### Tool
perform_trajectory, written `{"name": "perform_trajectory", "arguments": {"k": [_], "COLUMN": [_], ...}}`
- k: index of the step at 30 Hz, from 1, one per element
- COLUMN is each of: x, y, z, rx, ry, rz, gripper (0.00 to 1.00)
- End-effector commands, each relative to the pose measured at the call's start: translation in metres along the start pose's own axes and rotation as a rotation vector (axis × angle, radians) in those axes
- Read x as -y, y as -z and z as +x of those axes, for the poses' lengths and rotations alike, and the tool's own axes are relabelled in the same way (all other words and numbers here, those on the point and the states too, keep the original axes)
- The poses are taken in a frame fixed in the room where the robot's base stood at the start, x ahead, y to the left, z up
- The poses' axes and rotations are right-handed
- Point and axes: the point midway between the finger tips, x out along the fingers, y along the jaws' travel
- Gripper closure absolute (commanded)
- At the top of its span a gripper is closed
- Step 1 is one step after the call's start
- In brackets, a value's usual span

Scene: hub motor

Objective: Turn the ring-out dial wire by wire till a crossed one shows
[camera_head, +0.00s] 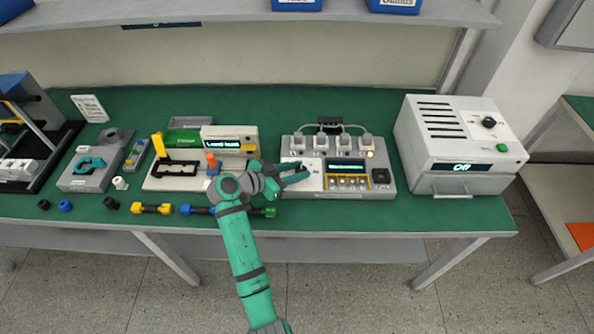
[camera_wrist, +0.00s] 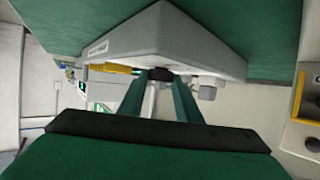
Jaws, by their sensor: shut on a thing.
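The grey tester (camera_head: 340,192) stands at the middle right of the green bench. My gripper (camera_head: 303,170) reaches in from the left over the tester's pale left panel. In the wrist view my gripper (camera_wrist: 163,84) has its green fingers closing on a small dark knob (camera_wrist: 160,73), which looks like the dial. The fingers largely hide it in the head view. The display text is too small to read.
A white oven-like box (camera_head: 455,140) reading "Off" stands at the right. A fixture with a lit display (camera_head: 229,140) and an orange-topped part (camera_head: 212,160) stand left of the tester. Several small connectors lie along the front edge. A shelf (camera_head: 250,14) runs above.

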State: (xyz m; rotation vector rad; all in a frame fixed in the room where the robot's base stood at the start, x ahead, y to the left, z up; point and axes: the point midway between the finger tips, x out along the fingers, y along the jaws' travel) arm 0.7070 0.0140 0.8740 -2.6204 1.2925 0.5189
Motion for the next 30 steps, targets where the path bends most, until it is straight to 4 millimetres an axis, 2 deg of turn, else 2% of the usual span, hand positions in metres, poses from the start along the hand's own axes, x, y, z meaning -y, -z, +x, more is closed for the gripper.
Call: {"name": "perform_trajectory", "arguments": {"k": [6, 7, 9, 20, 23, 30], "x": [-0.001, -0.001, -0.001, 0.0, 0.0, 0.001], "y": [-0.002, -0.002, -0.002, -0.001, -0.001, -0.001], "z": [0.0, 0.0, 0.0, -0.003, -0.013, -0.056], "rx": [0.003, 0.003, 0.003, 0.001, 0.001, 0.001], "ry": [-0.002, -0.002, -0.001, 0.0, 0.001, 0.004], "rz": [-0.003, -0.003, -0.004, -0.002, -0.003, -0.002], "gripper": [0.92, 0.67, 0.51, 0.51, 0.51, 0.51]}}
